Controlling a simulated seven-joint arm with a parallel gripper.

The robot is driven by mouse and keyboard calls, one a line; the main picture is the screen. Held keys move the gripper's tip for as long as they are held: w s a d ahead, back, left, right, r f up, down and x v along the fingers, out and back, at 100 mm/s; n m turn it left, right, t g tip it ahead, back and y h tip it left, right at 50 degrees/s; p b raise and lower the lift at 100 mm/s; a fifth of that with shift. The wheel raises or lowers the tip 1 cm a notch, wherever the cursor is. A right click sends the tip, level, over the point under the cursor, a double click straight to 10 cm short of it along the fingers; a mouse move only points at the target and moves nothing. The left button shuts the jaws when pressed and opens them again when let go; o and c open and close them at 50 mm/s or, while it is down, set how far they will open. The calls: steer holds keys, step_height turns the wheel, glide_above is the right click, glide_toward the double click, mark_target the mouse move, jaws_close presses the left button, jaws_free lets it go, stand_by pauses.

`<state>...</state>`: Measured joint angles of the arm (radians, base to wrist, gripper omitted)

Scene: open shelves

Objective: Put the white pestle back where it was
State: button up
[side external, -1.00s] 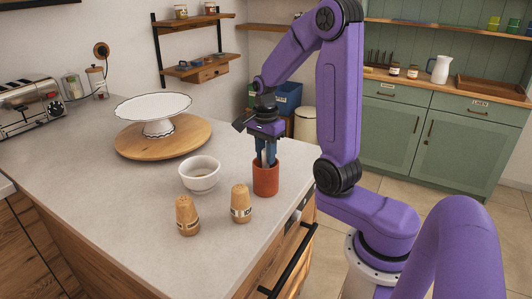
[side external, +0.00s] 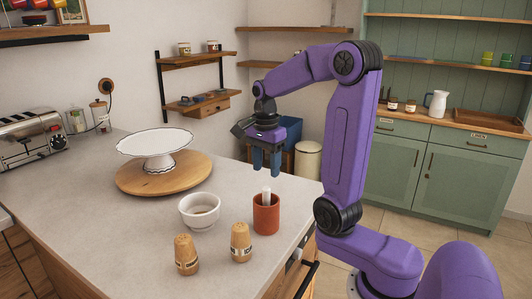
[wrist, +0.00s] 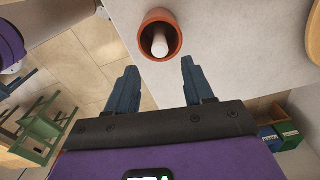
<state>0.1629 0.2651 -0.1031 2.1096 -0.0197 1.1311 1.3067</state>
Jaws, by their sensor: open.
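The white pestle (side external: 266,196) stands in the terracotta pot (side external: 266,216) on the counter, its top end sticking up above the rim. The wrist view also shows the pestle (wrist: 160,46) inside the pot (wrist: 148,18), leaning against its wall. My gripper (side external: 266,176) is open and empty, above and slightly behind the pot, apart from the pestle. The wrist view shows its two fingers (wrist: 160,72) spread with nothing between them. The white bowl (side external: 200,211) sits left of the pot; its inside is only partly visible.
Two wooden shakers, a left one (side external: 187,255) and a right one (side external: 241,243), stand in front of the bowl. A white cake stand (side external: 156,143) sits on a round wooden board (side external: 190,178). A toaster (side external: 28,138) is at the far left. The counter's right edge is close to the pot.

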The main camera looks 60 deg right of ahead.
steer(key=s+a+f+n, duration=0.1)
steer(key=s+a+n, duration=0.1)
steer(key=a+n, duration=0.6)
steer(key=s+a+n, duration=0.3)
steer(key=a+n, duration=0.3)
steer(key=n, duration=0.3)
steer(key=s+a+f+n, duration=0.2)
steer(key=s+n, duration=0.5)
steer(key=s+a+f+n, duration=0.2)
steer(key=s+n, duration=0.5)
steer(key=n, duration=0.1)
steer(key=shift+s+a+f+y, duration=0.15)
steer(key=shift+s+f+y, duration=0.05)
steer(key=shift+s+y, duration=0.15)
